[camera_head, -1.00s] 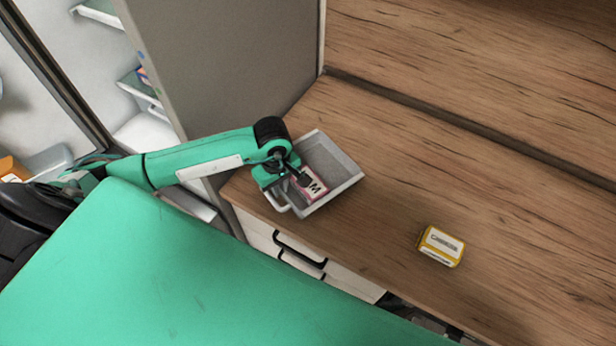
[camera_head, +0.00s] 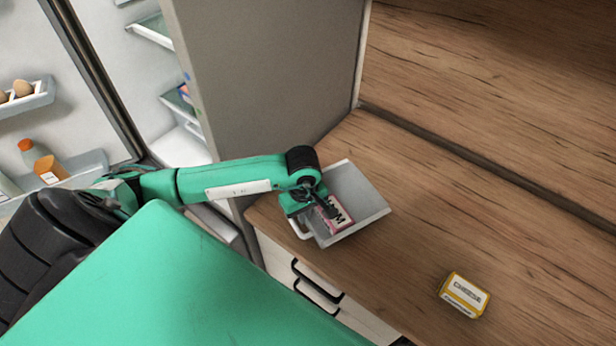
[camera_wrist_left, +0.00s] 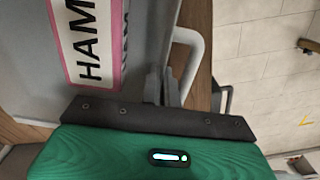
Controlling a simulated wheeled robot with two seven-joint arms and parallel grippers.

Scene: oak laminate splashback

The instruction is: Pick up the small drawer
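The small drawer (camera_head: 374,214) is a grey, open-topped bin with a pale handle on its near-left side. It is at the left end of the wooden counter, beside the tall grey panel. A pink-edged package marked HAM (camera_head: 337,217) lies in it and also shows in the left wrist view (camera_wrist_left: 88,45). My left gripper (camera_head: 326,208) is at the handle-side wall of the drawer. In the left wrist view its dark fingertips (camera_wrist_left: 162,88) are close together around that wall, next to the handle (camera_wrist_left: 194,60). My right gripper is out of view.
A small yellow box (camera_head: 463,295) stands on the wooden counter (camera_head: 440,190) to the right, with clear counter between it and the drawer. The grey panel (camera_head: 270,70) rises close behind my left arm. An open fridge with shelves is at the far left.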

